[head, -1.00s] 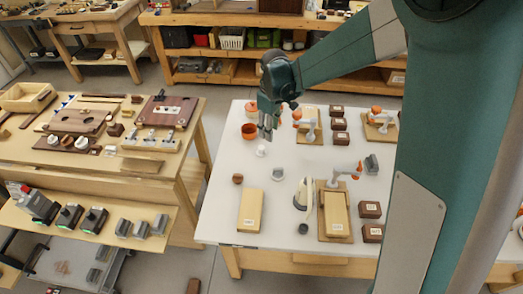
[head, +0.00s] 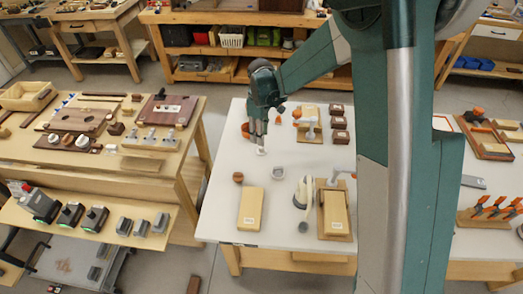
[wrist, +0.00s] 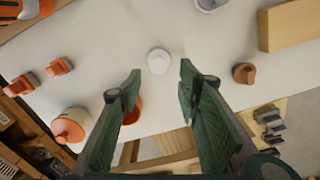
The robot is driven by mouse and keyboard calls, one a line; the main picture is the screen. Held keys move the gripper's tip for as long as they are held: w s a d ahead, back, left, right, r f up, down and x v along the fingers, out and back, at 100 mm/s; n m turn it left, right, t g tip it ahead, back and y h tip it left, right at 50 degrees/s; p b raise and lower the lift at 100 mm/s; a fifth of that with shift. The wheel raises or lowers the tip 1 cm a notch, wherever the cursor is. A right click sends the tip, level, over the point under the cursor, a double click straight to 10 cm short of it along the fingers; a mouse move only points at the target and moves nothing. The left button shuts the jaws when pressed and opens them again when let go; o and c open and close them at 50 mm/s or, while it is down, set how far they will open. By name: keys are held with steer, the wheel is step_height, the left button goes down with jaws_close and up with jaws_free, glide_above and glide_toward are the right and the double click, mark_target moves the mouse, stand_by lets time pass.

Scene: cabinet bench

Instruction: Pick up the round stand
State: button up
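A small white round piece (head: 261,152), which looks like the round stand, is on the white table below my gripper. In the wrist view the white piece (wrist: 158,61) shows between and just beyond the fingertips, with white table around it. My gripper (wrist: 161,73) is open and empty, fingers spread to either side of that piece. In the head view my gripper (head: 260,144) points down right over it. I cannot tell the exact height gap. A grey round cup-like piece (head: 277,170) is nearby and shows at the top edge of the wrist view (wrist: 209,4).
An orange pot (head: 246,131) stands close behind my gripper; one finger partly hides it in the wrist view (wrist: 133,110). A small brown round piece (head: 238,177) and a wooden block (head: 250,208) are nearer the front. A white device (head: 303,192) stands to the right.

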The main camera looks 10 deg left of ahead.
mark_target(261, 149)
steer(key=shift+f, duration=1.05)
steer(key=shift+f, duration=0.1)
steer(key=shift+w+d+f+b, duration=0.1)
steer(key=shift+f+b, duration=0.5)
steer(key=shift+f, duration=1.9)
steer(key=shift+c, duration=0.7)
steer(key=c, duration=0.6)
